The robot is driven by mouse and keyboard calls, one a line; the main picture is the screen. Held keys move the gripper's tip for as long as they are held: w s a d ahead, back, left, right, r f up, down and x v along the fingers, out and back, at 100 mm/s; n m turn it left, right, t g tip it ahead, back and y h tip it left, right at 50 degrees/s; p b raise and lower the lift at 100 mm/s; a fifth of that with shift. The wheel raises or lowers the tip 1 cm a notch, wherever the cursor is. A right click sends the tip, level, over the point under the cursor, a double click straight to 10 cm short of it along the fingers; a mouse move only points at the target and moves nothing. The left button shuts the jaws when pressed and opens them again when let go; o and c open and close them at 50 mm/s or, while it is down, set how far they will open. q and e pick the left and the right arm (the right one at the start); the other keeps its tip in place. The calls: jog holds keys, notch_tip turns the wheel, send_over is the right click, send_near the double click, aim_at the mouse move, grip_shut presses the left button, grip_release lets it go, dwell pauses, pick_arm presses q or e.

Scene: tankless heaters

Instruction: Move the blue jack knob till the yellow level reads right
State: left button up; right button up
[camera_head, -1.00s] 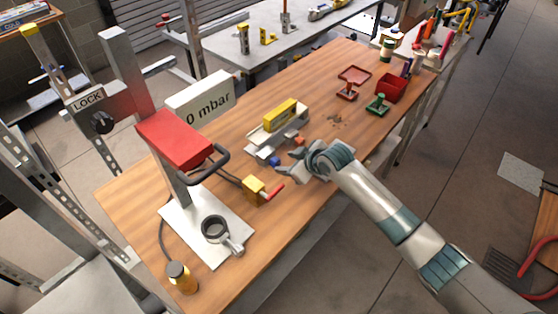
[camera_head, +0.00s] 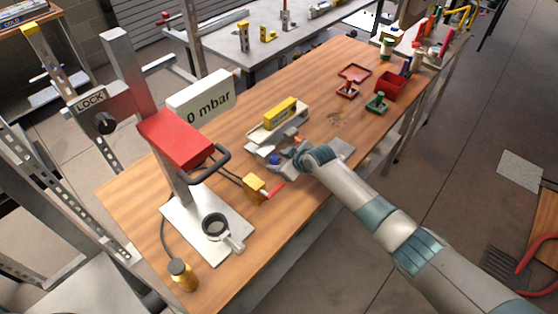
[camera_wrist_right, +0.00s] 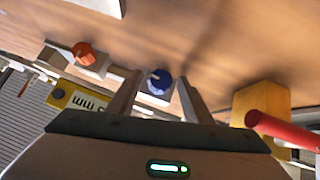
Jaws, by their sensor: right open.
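The blue jack knob (camera_head: 275,159) is on the near end of the grey levelling stand on the wooden bench. In the right wrist view the blue knob (camera_wrist_right: 160,82) shows between my two open fingers, with no clear sign of touch. The yellow level (camera_head: 280,113) lies on top of the stand; its reading is too small to make out. It also shows in the wrist view (camera_wrist_right: 78,98). My right gripper (camera_head: 279,163) is open at the blue knob and partly hides the stand. An orange knob (camera_wrist_right: 84,52) sits farther along the stand. My left gripper is out of view.
A yellow block (camera_head: 254,187) with a red handle is close to my right gripper. A red-headed press (camera_head: 178,140) with a portafilter stands at left, by the "0 mbar" display (camera_head: 202,101). Red and green pieces lie at the far right; bare wood lies between.

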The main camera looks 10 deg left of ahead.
jog(key=c, duration=1.1)
jog(key=shift+o, duration=0.2)
jog(key=shift+w+f+b, duration=0.1)
jog(key=shift+f+b, duration=0.05)
jog(key=shift+b, duration=0.65)
jog(key=m+g+y+b, duration=0.1)
jog(key=b, duration=0.3)
jog(key=m+g+y+b, duration=0.1)
jog(key=g+b, duration=0.1)
jog(key=b, duration=0.1)
jog(key=shift+w+d+f+b, duration=0.1)
jog(key=shift+w+d+b, duration=0.1)
jog(key=shift+b, duration=0.55)
jog(key=shift+r, duration=0.25)
jog(key=o, duration=1.1)
jog(key=shift+c, duration=0.2)
jog(key=shift+d, duration=0.1)
